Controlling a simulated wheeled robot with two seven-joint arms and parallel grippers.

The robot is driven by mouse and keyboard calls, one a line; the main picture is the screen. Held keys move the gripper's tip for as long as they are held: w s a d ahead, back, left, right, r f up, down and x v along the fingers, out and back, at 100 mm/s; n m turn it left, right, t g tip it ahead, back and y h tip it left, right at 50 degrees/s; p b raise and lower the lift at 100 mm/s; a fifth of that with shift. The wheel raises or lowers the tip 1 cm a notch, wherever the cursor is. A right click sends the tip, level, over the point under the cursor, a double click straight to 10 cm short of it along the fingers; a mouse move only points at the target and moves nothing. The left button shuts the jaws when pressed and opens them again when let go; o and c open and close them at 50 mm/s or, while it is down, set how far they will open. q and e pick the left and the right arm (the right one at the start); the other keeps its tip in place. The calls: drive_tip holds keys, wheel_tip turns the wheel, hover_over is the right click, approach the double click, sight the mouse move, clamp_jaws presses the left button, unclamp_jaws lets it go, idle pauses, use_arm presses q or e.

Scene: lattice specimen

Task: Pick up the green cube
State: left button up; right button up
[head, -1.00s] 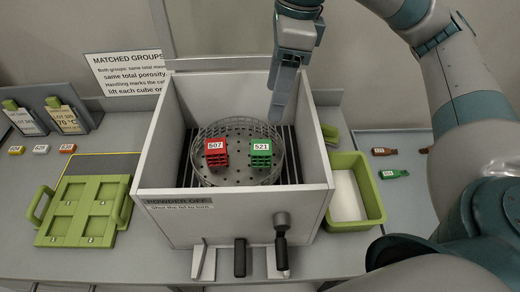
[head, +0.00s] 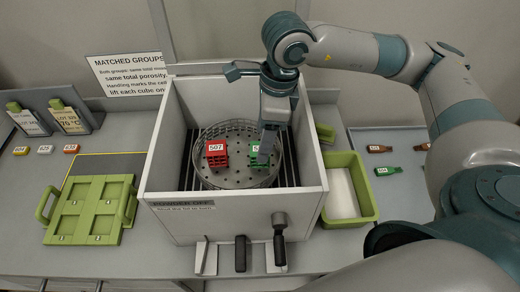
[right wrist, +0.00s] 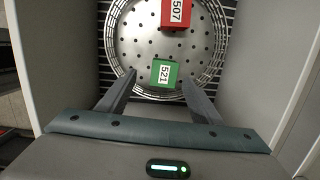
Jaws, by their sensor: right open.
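The green cube (head: 257,157), labelled 521, sits on a round perforated metal tray (head: 235,182) inside a grey open-topped box. In the head view my right gripper (head: 268,150) hangs over its right side and partly covers it. In the right wrist view the green cube (right wrist: 164,73) lies ahead of my open, empty right gripper (right wrist: 158,88), roughly between the lines of its two fingers. I cannot tell whether a finger touches it. The red cube (head: 216,154), labelled 507, sits on the same tray to the left. My left gripper is not in view.
The grey box (head: 240,215) has high walls around the tray. A green bin (head: 374,205) stands to its right. A green plate with handles (head: 90,208) lies to its left. Small tags and two label stands lie farther left, and several small tags lie far right.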

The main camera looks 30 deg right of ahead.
drive_tip(key=shift+f, duration=0.2)
drive_tip(key=shift+w+f+p, duration=0.25)
drive_tip(key=shift+f+p, duration=0.5)
drive_tip(key=shift+p, duration=0.15)
drive_tip(key=f, duration=0.1)
drive_tip(key=f+p, duration=0.1)
drive_tip(key=f, duration=0.1)
drive_tip(key=shift+w+a, duration=0.1)
drive_tip(key=shift+w, duration=0.15)
drive_tip(key=shift+f, duration=0.35)
drive_tip(key=shift+c, duration=0.6)
drive_tip(key=c, duration=1)
